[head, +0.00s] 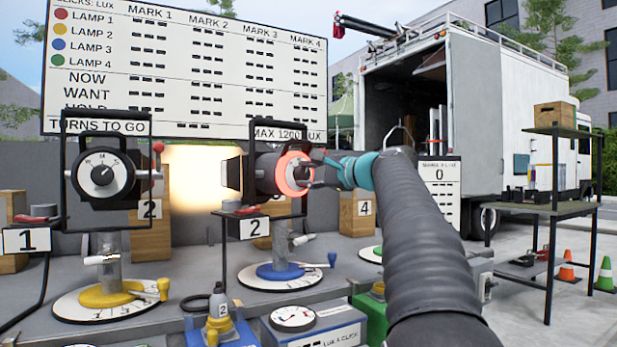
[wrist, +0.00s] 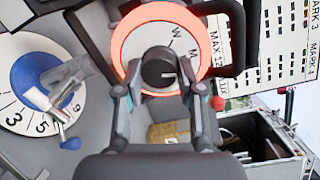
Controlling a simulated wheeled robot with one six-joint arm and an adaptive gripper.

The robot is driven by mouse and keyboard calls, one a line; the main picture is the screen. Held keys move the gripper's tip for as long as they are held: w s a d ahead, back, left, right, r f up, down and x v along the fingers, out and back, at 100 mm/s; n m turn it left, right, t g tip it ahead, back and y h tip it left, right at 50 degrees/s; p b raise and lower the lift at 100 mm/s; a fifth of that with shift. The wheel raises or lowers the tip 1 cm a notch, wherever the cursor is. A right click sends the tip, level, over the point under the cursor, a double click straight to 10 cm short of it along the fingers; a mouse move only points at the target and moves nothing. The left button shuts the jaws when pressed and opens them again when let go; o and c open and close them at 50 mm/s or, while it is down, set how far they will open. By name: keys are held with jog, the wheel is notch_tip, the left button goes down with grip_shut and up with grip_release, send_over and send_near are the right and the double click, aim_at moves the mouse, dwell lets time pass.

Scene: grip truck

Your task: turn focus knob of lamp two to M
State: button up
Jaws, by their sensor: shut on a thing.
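Lamp two (head: 262,172) stands behind the label 2, with a warm beam to its left. Its focus knob (wrist: 158,68) is dark with a pale pointer line, on a white dial inside a glowing red-orange ring (wrist: 128,40). The ring also shows in the head view (head: 284,176). Letters are printed on the dial; one looks like an M or W, upper right of the knob in the wrist view. My gripper (wrist: 160,88) has a finger on each side of the knob and is shut on it. In the head view my gripper (head: 316,170) partly hides the dial.
Lamp one (head: 103,175), with a similar dial, stands at left. Lamp two's blue base (head: 280,271) sits on a numbered disc. A black frame (wrist: 215,8) runs close beside the dial. A scoreboard (head: 190,75) stands behind; a white truck (head: 500,110) is at right.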

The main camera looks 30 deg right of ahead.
jog(key=shift+n, duration=1.5)
jog(key=o, duration=1.1)
jog(key=shift+o, duration=0.2)
jog(key=v, duration=1.2)
jog(key=shift+r, duration=0.15)
jog(key=shift+n, duration=0.3)
